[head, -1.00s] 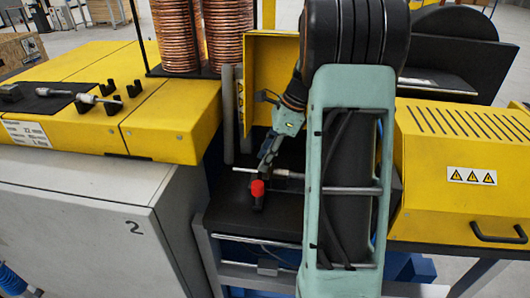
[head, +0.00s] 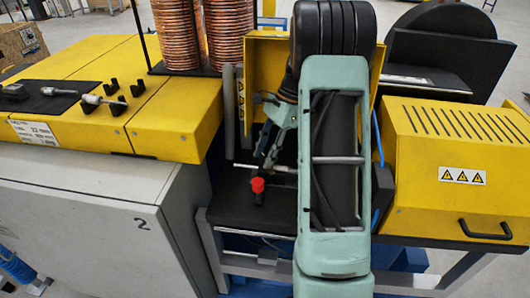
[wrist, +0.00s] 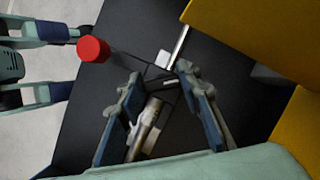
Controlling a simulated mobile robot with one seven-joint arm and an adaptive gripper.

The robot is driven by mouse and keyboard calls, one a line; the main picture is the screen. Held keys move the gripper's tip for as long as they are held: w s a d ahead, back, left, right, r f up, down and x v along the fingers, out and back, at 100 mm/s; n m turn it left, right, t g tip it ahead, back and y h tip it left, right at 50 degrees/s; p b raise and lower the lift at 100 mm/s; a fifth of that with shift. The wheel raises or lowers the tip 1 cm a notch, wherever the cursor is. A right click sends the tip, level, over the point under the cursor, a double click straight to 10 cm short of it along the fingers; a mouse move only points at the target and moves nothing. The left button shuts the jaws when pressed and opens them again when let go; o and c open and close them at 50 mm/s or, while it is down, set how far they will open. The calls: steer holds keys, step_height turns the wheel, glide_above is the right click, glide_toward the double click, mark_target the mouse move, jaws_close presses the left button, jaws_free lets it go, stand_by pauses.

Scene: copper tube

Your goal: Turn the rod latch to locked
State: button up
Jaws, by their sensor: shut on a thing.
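A red knob (head: 257,185) stands on a dark mount on the black bench top, in front of my gripper; I take it for the rod latch's handle. In the wrist view the red knob (wrist: 93,50) is left of the fingertips, with a dark arm running right from it. My gripper (head: 265,158) is shut on a metal rod (head: 283,169), which lies roughly level across the bench. In the wrist view my gripper (wrist: 158,80) has its blue-padded fingers either side of the rod's thick metal part (wrist: 148,130). The exact contact is partly hidden, and the latch's locked mark cannot be made out.
A yellow guard (head: 270,60) rises behind the gripper, and a yellow slotted cover (head: 455,140) stands at right. A yellow-topped cabinet (head: 60,130) at left carries small rods on black stands. Copper coils (head: 175,35) stand behind. My arm hides the bench's right part.

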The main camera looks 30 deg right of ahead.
steer(key=o, duration=1.2)
steer(key=shift+c, duration=0.2)
